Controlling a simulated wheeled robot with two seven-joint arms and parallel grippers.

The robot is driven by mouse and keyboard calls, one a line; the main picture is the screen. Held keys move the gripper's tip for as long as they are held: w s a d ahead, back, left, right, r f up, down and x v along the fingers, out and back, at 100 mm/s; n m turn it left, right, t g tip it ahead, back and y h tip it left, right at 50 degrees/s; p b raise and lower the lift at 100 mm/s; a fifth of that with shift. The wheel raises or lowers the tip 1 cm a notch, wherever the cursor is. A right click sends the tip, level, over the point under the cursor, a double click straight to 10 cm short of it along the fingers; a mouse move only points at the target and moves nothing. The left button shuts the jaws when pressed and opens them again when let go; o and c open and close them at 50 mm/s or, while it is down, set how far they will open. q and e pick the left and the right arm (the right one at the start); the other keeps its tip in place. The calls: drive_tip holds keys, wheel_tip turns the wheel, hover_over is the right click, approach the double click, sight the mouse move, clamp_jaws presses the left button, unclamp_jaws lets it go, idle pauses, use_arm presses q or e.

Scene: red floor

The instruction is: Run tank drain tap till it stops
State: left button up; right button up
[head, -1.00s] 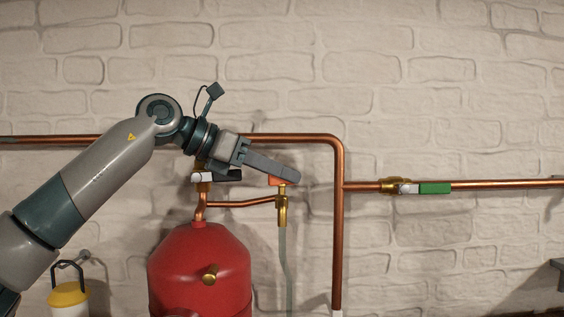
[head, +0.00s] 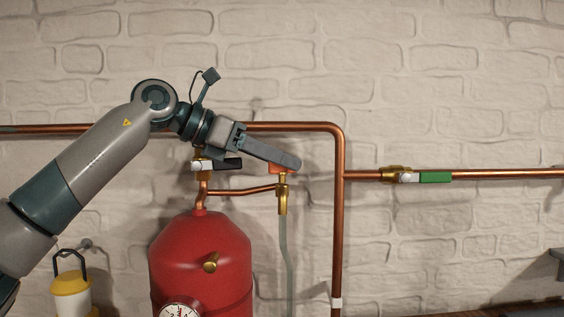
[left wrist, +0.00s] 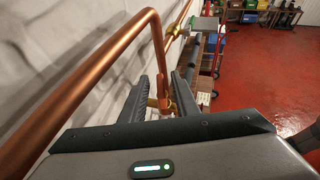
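The red tank (head: 200,250) stands low in the head view. At the right end of a short copper branch above it is a brass drain tap (head: 283,198). The tap has an orange-red handle (head: 277,169) and a pale hose (head: 287,255) below. My left gripper (head: 290,163) is at the handle, and its near finger hides much of it. In the left wrist view the fingers of this gripper (left wrist: 165,98) stand apart, with brass showing between and beyond them. I cannot see any grip on the handle. My right gripper is not in view.
Copper pipe (head: 337,235) runs along the wall and down right of the tap. A green-handled valve (head: 435,177) sits farther right. A black-levered valve (head: 197,165) is above the tank, near my gripper. A yellow-topped lantern (head: 71,285) is at lower left.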

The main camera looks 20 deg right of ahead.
use_arm(q)
drive_tip(key=shift+a, duration=0.45)
drive_tip(key=b+v, duration=0.5)
drive_tip(key=v, duration=1.1)
drive_tip(key=shift+r+b, duration=0.15)
drive_tip(key=shift+b, duration=0.2)
drive_tip(key=shift+s+d, duration=0.1)
